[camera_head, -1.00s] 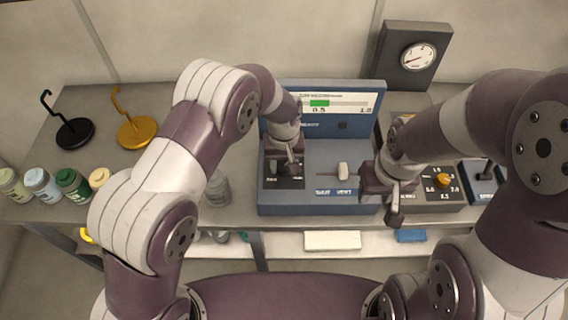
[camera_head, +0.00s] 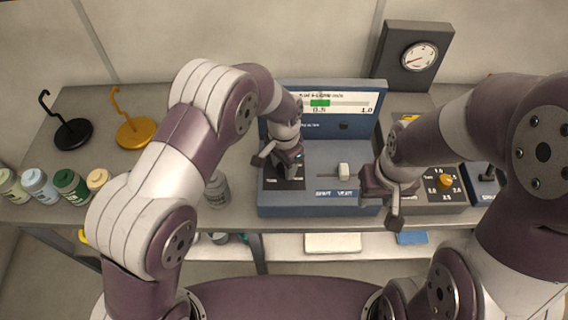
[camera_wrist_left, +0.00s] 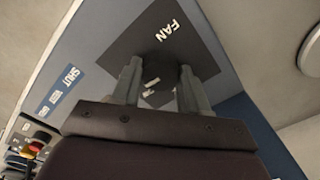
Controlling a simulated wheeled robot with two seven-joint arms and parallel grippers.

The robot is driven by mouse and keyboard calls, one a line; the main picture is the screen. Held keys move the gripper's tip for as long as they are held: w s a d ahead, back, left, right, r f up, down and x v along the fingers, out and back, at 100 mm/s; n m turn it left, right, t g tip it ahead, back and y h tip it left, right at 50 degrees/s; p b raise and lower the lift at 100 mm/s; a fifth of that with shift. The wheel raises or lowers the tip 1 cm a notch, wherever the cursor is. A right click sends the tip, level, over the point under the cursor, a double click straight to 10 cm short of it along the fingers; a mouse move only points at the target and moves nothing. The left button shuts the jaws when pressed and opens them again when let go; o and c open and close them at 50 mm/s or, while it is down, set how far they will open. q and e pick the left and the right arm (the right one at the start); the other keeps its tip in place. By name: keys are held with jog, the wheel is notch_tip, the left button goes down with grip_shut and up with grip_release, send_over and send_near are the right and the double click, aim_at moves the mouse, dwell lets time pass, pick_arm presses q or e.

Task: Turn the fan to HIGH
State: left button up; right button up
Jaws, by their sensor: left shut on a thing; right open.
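The fan control is a dark knob (camera_wrist_left: 160,74) on a black plate labelled FAN (camera_wrist_left: 198,52), on the blue console (camera_head: 318,205). My left gripper (camera_wrist_left: 160,88) has one finger on each side of the knob and is shut on it. In the head view the left gripper (camera_head: 285,170) covers the knob, with part of the black plate (camera_head: 283,185) showing below. A small white mark shows on the knob; its exact setting is hard to read. My right gripper (camera_head: 385,198) is open and empty at the console's right front edge.
A pale slider (camera_head: 344,171) with SHUT and VENT labels sits right of the fan plate. The console display (camera_head: 320,103) shows a green bar near 0.5. A box with an orange knob (camera_head: 446,181) stands right; a bottle (camera_head: 217,190) stands left of the console.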

pick_arm(q)
jog(key=m, duration=0.4)
jog(key=shift+w+r+m, duration=0.15)
jog(key=shift+r+m, duration=0.05)
jog(key=shift+m, duration=0.1)
dwell(0.5)
jog(key=o, duration=1)
jog(key=shift+o, duration=0.3)
jog(key=shift+f, duration=0.1)
